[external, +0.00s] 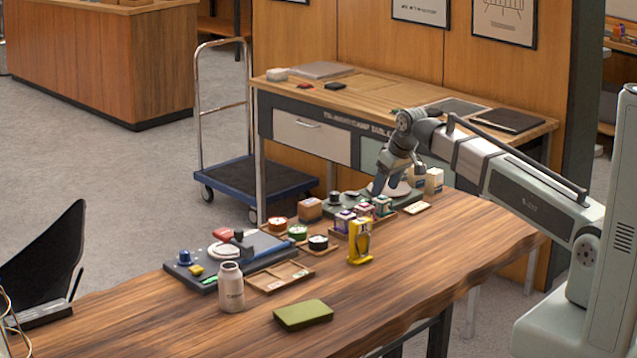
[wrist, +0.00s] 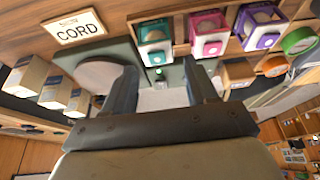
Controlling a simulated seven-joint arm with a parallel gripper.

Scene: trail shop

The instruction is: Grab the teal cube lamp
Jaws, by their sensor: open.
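The teal cube lamp (wrist: 154,36) stands in the wrist view at the top, just beyond my fingertips and left of the pink lamp (wrist: 208,36). In the external view the teal lamp (external: 383,205) is at the right end of the short lamp row. My gripper (wrist: 160,74) is open, with two dark fingers apart and nothing held between them. The teal lamp is ahead of the gap, not between the fingers. In the external view my gripper (external: 380,184) hangs low behind the lamp row, partly hidden by the arm.
A purple lamp (wrist: 262,27) stands right of the pink one. A CORD sign (wrist: 75,26) lies left of the teal lamp. Several small boxes (wrist: 52,92) stand at the left. A yellow stand (external: 358,241) is in front of the lamps. The table's right front (external: 450,235) is clear.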

